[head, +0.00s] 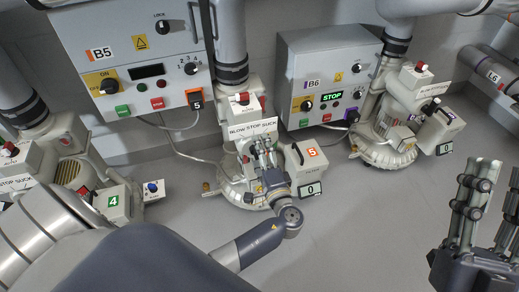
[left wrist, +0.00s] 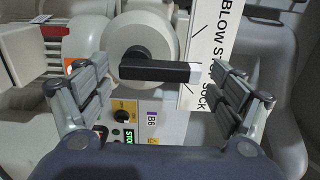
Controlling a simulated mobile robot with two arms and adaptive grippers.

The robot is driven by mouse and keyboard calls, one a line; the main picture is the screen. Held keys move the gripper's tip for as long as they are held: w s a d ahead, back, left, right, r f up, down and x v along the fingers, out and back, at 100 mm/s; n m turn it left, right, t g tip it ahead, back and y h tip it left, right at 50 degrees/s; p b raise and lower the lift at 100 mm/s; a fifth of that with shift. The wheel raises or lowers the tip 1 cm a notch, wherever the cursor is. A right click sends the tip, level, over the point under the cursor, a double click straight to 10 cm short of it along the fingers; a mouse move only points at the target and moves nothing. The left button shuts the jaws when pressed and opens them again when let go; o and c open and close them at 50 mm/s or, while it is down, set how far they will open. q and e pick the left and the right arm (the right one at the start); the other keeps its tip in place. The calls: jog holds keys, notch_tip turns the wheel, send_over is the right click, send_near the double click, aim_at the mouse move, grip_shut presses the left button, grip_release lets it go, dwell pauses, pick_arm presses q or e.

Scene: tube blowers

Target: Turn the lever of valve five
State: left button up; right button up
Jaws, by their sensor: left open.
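Valve five's lever (left wrist: 155,71) is a black bar with a white tip, on a round pale hub (left wrist: 142,45) in the left wrist view. Its tip points right, toward a white label plate (left wrist: 222,40) with BLOW and SUCK readable and other lettering partly hidden. My left gripper (left wrist: 162,98) is open, its fingers on both sides of the lever with gaps to each. In the head view my left gripper (head: 264,155) is at the valve on blower five (head: 235,170), below its BLOW STOP SUCK plate (head: 252,129), and hides the lever. My right gripper (head: 490,195) is open and empty at the right.
Control box B5 (head: 120,45) hangs above left, box B6 (head: 325,75) above right. Blower six (head: 390,140) stands further right, blower four's box (head: 113,200) left. The floor (head: 350,215) between is clear.

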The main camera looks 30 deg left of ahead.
pick_arm(q)
jog(key=v, duration=1.1)
jog(key=shift+f, duration=0.1)
